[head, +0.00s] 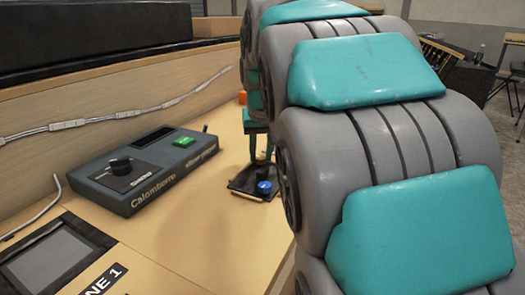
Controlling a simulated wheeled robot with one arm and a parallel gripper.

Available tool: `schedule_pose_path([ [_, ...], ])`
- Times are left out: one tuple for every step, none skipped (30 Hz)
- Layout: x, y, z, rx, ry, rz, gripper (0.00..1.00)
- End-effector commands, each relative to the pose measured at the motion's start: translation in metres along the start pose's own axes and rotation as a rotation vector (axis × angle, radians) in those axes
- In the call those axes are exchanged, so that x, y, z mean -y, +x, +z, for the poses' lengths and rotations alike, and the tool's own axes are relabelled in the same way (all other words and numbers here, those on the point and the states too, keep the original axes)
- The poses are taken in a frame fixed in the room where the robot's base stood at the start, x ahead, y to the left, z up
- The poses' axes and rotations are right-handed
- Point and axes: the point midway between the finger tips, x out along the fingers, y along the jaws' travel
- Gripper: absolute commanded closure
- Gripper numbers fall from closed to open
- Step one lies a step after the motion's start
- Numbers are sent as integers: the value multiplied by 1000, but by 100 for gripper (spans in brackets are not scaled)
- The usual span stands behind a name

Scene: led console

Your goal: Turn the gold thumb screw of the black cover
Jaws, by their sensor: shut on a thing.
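The black cover (243,181) is a small dark plate lying on the wooden bench, right of the console and beside my arm. A blue knob (264,187) stands at the front of the cover, just in front of the fingers. My arm hides the right side.
A dark grey console (150,165) with a black knob (120,165) and a green button (185,142) stands to the left. A grey-screened panel (52,262) is at front left. A white cable (120,114) runs along the back board. An orange thing (242,97) sits behind.

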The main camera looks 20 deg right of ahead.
Motion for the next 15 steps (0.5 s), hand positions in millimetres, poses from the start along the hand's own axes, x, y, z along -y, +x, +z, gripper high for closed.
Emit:
schedule_pose_path([
  [1, -3, -2, -5, 40, 18, 100],
  [1, -3, -2, -5, 67, 28, 100],
  [2, -3, -2, -6, 101, 43, 100],
  [2, -3, -2, -6, 127, 55, 100],
  [3, -3, -2, -6, 154, 65, 100],
  [3, -3, -2, -6, 188, 79, 100],
  [4, -3, -3, -7, 214, 90, 100],
  [4, -3, -3, -7, 241, 100, 100],
  [4, -3, -3, -7, 276, 114, 100],
  [5, -3, -3, -7, 303, 125, 100],
  [5, -3, -4, -8, 329, 137, 100],
  [5, -3, -4, -7, 364, 152, 100],
  [6, -3, -4, -6, 390, 161, 100],
  [6, -3, -4, -6, 417, 172, 100],
  [7, -3, -4, -5, 451, 187, 100],
])
